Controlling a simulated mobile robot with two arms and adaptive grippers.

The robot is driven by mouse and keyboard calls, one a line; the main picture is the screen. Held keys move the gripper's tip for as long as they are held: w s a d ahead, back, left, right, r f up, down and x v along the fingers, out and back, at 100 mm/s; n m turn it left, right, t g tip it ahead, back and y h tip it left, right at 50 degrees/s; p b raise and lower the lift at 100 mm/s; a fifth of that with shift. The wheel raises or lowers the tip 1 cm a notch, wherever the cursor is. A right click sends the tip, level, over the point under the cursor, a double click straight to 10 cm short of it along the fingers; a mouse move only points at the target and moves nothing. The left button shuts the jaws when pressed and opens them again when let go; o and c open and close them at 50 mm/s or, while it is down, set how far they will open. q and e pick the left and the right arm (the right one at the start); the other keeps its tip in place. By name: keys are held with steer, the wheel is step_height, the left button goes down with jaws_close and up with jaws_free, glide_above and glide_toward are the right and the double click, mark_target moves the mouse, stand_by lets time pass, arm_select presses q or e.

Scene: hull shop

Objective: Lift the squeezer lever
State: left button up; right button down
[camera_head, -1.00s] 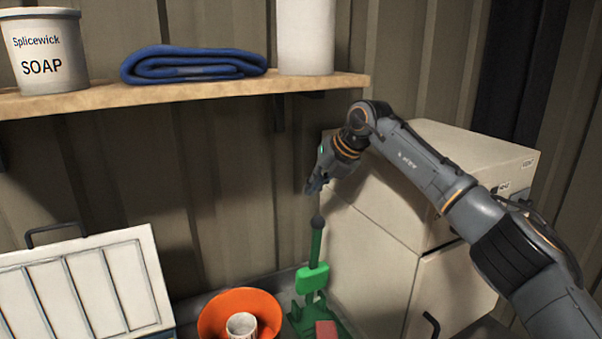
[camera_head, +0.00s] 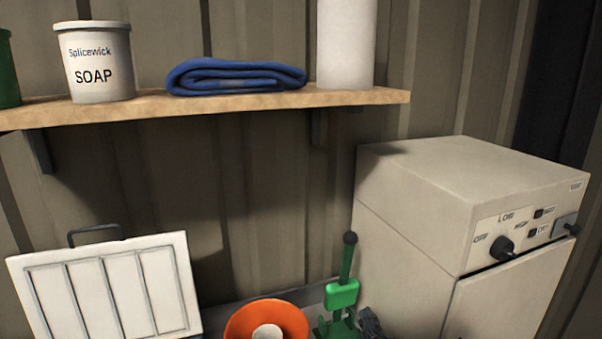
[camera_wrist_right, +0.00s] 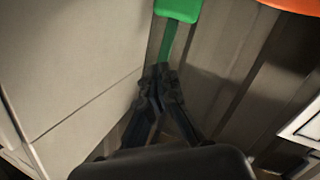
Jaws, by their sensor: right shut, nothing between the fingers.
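The green squeezer (camera_head: 342,294) stands at the bottom of the head view, its base cut off by the picture's lower edge. Its lever (camera_head: 347,262) points up, slightly tilted, with a dark knob (camera_head: 350,238) on top. In the right wrist view a green block (camera_wrist_right: 178,10) and a green bar (camera_wrist_right: 166,42) of the squeezer show beyond the fingertips. My right gripper (camera_wrist_right: 161,72) is shut and empty. In the head view only a dark part of it (camera_head: 371,322) shows, low and to the right of the squeezer. My left gripper is out of view.
A beige cabinet (camera_head: 400,255) with a knob panel stands close on the right. An orange bowl (camera_head: 240,326) with a white cup (camera_head: 267,331) is left of the squeezer. A white panelled lid (camera_head: 110,285) is farther left. A shelf (camera_head: 215,105) runs above.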

steer(key=s+d+f+m+g+h, duration=0.1)
steer(key=s+d+f+m+g, duration=0.15)
steer(key=s+f, duration=0.4)
steer(key=s+d+f+m+g, duration=0.1)
steer(key=s+d+f+g, duration=0.25)
steer(key=s+f, duration=0.35)
steer(key=s+f+g, duration=0.2)
steer(key=s+g, duration=0.1)
steer(key=s, duration=0.6)
steer(key=s+f+g, duration=0.2)
steer(key=s+g, duration=0.2)
steer(key=s, duration=0.5)
step_height(320, 180, down, 35)
steer(key=s+g+b, duration=0.1)
steer(key=s+b, duration=0.2)
steer(key=b, duration=0.4)
steer(key=s+d+f+b, duration=0.1)
steer(key=s+f+b, duration=0.1)
steer(key=s+f, duration=0.6)
steer(key=s+d+f+g+b, duration=0.1)
steer(key=s+d+f+b, duration=0.1)
steer(key=s+f, duration=0.5)
step_height(320, 180, down, 4)
steer(key=shift+s+d+r+g+b, duration=0.1)
steer(key=shift+s+d+g+b, duration=0.2)
steer(key=shift+s+b, duration=0.1)
